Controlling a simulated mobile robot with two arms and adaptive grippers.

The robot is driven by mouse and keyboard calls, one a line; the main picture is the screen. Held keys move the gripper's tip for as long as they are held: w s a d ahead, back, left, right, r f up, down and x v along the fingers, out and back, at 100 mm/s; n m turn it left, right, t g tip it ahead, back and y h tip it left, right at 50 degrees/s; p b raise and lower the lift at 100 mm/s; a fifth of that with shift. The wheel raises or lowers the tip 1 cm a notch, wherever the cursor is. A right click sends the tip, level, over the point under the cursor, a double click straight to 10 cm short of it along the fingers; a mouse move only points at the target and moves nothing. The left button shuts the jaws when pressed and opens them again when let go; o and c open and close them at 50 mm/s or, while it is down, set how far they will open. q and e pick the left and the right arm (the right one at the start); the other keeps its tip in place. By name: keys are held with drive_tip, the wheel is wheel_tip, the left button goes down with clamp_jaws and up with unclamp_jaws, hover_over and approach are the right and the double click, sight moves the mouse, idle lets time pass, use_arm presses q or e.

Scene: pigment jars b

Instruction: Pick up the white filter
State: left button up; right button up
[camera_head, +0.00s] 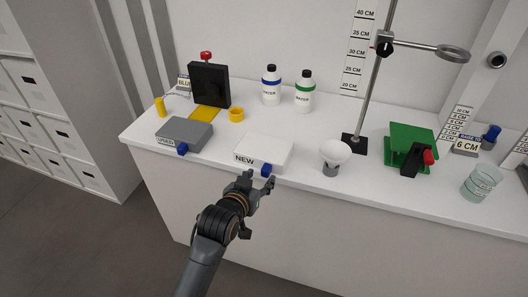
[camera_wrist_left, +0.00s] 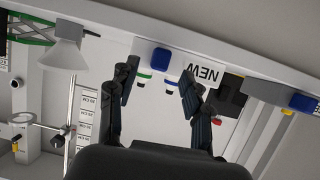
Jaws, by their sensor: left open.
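A white cone-shaped piece (camera_head: 335,151), which looks like a filter or funnel, stands on a small grey base near the counter's front edge. It also shows at upper left in the upside-down left wrist view (camera_wrist_left: 66,52). A closed white box marked NEW (camera_head: 263,151) with a blue knob (camera_head: 266,170) lies left of it; I cannot see inside. My left gripper (camera_head: 259,184) is open and empty, in front of the NEW box near its knob. In the left wrist view the blue knob (camera_wrist_left: 160,58) shows between the fingers. My right gripper is not in view.
A grey box marked USED (camera_head: 185,133) lies at left. A black stand (camera_head: 209,85), yellow cup (camera_head: 236,115) and two bottles (camera_head: 271,86) stand behind. A ring stand (camera_head: 371,90), green device (camera_head: 411,145) and glass beaker (camera_head: 482,182) are to the right. White counter (camera_head: 300,137) is clear between.

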sight(264, 173)
use_arm(q)
drive_tip(key=shift+p+x, duration=0.3)
drive_tip(key=shift+x, duration=1.95)
clamp_jaws()
